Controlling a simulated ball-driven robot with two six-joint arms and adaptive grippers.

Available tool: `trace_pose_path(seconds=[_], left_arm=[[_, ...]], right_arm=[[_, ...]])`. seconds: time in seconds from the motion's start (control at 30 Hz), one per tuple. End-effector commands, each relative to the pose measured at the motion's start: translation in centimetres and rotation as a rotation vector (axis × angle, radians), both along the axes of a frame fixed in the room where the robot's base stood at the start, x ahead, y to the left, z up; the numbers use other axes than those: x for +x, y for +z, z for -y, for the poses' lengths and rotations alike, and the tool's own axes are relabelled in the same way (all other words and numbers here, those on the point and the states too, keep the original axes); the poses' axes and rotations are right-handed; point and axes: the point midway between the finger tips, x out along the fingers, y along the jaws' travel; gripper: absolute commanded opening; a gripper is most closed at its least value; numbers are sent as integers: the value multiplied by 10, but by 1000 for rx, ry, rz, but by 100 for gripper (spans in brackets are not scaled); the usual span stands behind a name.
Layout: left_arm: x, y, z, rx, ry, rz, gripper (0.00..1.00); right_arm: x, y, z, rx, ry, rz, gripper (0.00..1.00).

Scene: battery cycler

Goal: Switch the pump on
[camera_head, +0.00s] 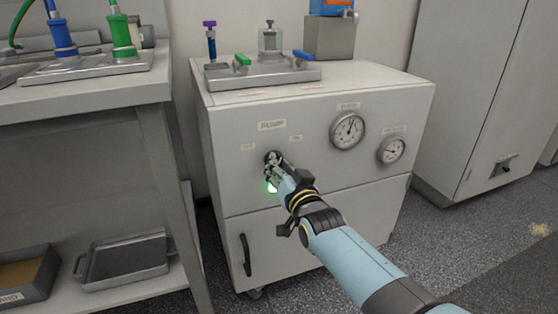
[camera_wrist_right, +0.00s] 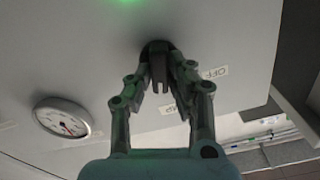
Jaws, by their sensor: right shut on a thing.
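The pump cabinet (camera_head: 232,185) is a pale grey box with a label reading PUMP (camera_head: 272,125) on its front. Below the label is a dark rotary knob (camera_head: 272,156), mostly covered by my right gripper (camera_head: 277,167). In the right wrist view the gripper (camera_wrist_right: 163,92) has its two fingers on either side of the black knob (camera_wrist_right: 159,66) and is shut on it. An OFF label (camera_wrist_right: 215,73) is beside it there. A small lamp (camera_head: 271,187) under the knob glows green. My left gripper is not in view.
Two round gauges (camera_head: 348,129) sit right of the knob. A metal tray with valves and a vial (camera_head: 262,74) stands on the cabinet top. A bench (camera_head: 90,92) stands close on the left, and a tall cabinet (camera_head: 480,90) on the right.

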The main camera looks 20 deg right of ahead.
Motion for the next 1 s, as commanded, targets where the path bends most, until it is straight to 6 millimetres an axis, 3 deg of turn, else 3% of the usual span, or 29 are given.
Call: trace_pose_path(seconds=[0.4, 0.93, 0.97, 1.0], left_arm=[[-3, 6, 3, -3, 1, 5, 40], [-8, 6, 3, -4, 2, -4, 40], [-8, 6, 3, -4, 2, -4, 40], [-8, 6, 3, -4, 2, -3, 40]], right_arm=[[0, -1, 1, 182, 1, -8, 0], [0, -2, 1, 209, 0, -8, 0], [0, -2, 1, 209, -1, -8, 19], [0, -2, 1, 209, -1, -8, 25]])
